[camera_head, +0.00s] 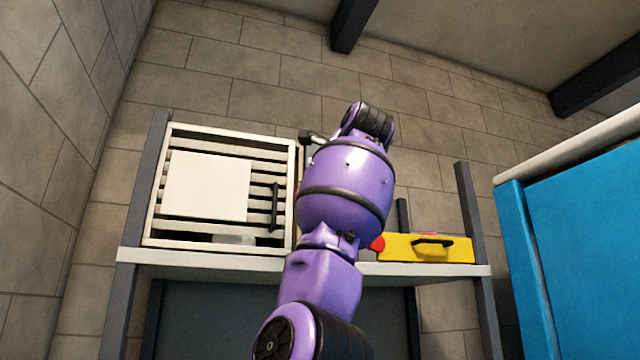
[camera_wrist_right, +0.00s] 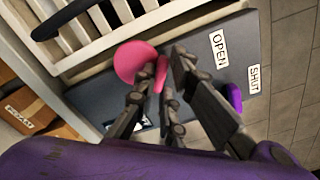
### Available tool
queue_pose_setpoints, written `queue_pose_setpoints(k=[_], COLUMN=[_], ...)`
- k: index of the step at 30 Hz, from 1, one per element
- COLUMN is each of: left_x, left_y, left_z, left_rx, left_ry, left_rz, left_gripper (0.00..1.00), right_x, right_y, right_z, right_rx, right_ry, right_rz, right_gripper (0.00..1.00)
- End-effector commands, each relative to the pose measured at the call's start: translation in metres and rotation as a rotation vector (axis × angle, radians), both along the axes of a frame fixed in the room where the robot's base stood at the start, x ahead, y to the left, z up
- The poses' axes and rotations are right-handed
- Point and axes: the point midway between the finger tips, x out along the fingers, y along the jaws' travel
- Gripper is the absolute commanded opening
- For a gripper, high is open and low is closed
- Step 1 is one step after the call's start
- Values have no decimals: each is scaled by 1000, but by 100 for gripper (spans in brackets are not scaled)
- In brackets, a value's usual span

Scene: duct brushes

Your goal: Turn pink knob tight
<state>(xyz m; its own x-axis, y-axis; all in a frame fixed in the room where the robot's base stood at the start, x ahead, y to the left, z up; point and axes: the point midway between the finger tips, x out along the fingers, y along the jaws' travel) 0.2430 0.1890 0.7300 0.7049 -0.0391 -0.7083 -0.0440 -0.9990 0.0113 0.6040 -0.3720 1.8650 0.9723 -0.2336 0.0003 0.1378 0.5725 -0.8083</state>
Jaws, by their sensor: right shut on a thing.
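In the right wrist view the pink knob (camera_wrist_right: 134,60) has a rounded pink head, with a narrower pink part beside it among my fingers. My right gripper (camera_wrist_right: 161,72) is shut on this pink part, its dark jointed fingers on both sides of it. The fingers hide some of the knob. The knob stands in front of a grey panel (camera_wrist_right: 196,52) with OPEN and SHUT labels. In the head view my purple right arm blocks the middle, and the pink knob and the right fingers cannot be made out. My left gripper is in neither view.
A purple knob (camera_wrist_right: 232,97) shows near the SHUT label. A white slatted cabinet (camera_head: 150,200) with a black handle stands on the shelf (camera_head: 200,262), left of my arm. A yellow case (camera_head: 400,248) is on the right. A blue cabinet (camera_head: 580,240) stands at far right.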

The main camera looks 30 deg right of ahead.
Motion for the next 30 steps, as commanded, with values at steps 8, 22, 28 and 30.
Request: queue_pose_setpoints(k=[8, 22, 28, 30], left_x=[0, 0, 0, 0], left_y=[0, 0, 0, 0], left_z=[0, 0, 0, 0], left_rx=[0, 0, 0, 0], left_ry=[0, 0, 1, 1], left_rz=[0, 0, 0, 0], left_gripper=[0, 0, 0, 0], right_x=[1, 1, 1, 2], right_y=[1, 1, 0, 0], right_z=[-1, -2, -2, -2], right_rx=[256, 671, 801, 835], right_ry=[-58, -155, -187, -196], right_rz=[2, 1, -1, 0], right_gripper=[0, 0, 0, 0])
